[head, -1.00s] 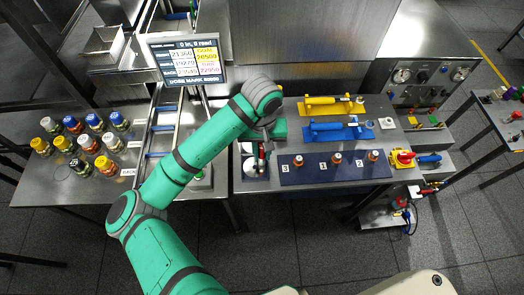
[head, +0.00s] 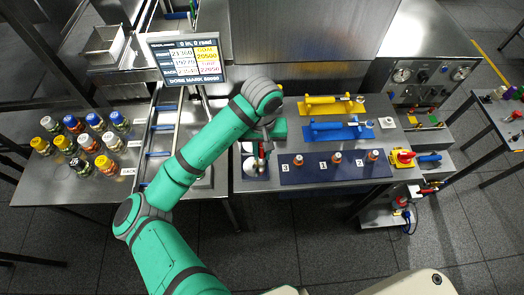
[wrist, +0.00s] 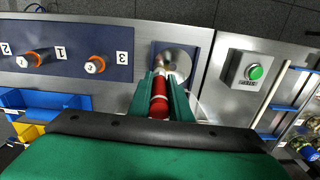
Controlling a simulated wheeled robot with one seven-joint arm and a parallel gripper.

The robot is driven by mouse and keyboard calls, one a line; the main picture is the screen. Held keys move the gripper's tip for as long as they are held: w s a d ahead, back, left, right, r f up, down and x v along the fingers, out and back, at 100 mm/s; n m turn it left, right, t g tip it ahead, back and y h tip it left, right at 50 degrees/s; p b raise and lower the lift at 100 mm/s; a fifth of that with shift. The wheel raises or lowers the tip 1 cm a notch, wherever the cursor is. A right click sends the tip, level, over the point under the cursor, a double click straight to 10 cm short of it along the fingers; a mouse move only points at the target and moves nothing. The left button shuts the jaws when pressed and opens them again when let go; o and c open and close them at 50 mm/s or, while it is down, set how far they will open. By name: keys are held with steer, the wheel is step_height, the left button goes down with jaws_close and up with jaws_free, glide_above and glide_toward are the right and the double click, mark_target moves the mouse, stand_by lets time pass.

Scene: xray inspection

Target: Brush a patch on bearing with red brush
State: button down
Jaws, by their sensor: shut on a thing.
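My gripper (wrist: 160,80) is shut on the red brush (wrist: 159,104), which lies between the two green fingers in the wrist view. The brush's far end points at a round, shiny metal piece (wrist: 181,60), apparently the bearing. That piece sits on a dark blue mat just beyond the fingertips. I cannot tell whether the bristles touch it. In the head view, the red brush (head: 262,150) shows small beside my gripper (head: 266,143), over the left end of the bench. Pale round pieces (head: 250,167) are there, partly hidden by the arm.
A dark blue board (head: 308,176) with several numbered orange-topped pieces lies to the right. Yellow (head: 330,101) and blue (head: 338,136) trays with cylinders lie behind. A green button box (wrist: 251,71) is near the bearing. Capped jars (head: 84,143) stand on the left table.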

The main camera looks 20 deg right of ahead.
steer(key=shift+w+a, duration=0.2)
steer(key=shift+a, duration=0.4)
steer(key=shift+w+a, duration=0.15)
steer(key=shift+a, duration=0.45)
steer(key=shift+w+a, duration=0.2)
steer(key=shift+a, duration=0.35)
steer(key=shift+w+a, duration=0.15)
steer(key=shift+a, duration=0.4)
steer(key=shift+s+d, duration=0.2)
steer(key=shift+d, duration=0.4)
steer(key=shift+s+d, duration=0.15)
steer(key=shift+d, duration=0.4)
steer(key=shift+d, duration=0.1)
steer(key=shift+s+d, duration=0.25)
steer(key=shift+d, duration=0.7)
steer(key=shift+s+d, duration=0.15)
